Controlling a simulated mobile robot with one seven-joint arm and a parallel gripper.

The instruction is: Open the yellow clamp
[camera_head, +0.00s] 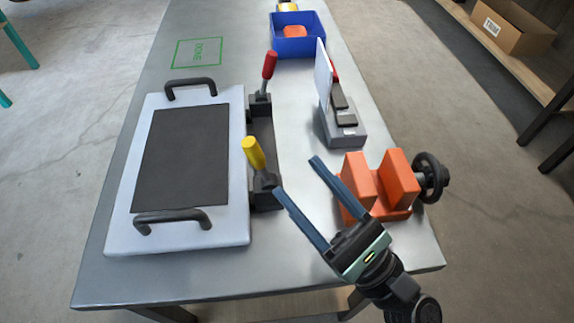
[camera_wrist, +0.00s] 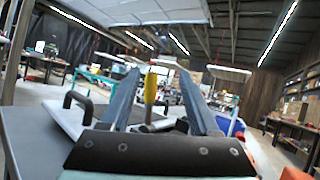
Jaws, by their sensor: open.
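The yellow clamp (camera_head: 255,155) has a yellow handle on a dark base, at the near right edge of a white panel (camera_head: 232,236). Its handle stands up, tilted a little to the left. In the wrist view the yellow handle (camera_wrist: 150,89) shows between my two fingers. My gripper (camera_head: 296,174) is open and empty. It is to the right of the yellow clamp in the head view and apart from it. A second clamp with a red handle (camera_head: 268,65) stands farther back along the same panel edge.
The panel has a dark inset (camera_head: 182,158) and two black handles (camera_head: 172,216). An orange vise (camera_head: 378,187) stands close to the right of my gripper. A grey fixture with an upright white plate (camera_head: 323,80) and a blue bin (camera_head: 298,47) are farther back.

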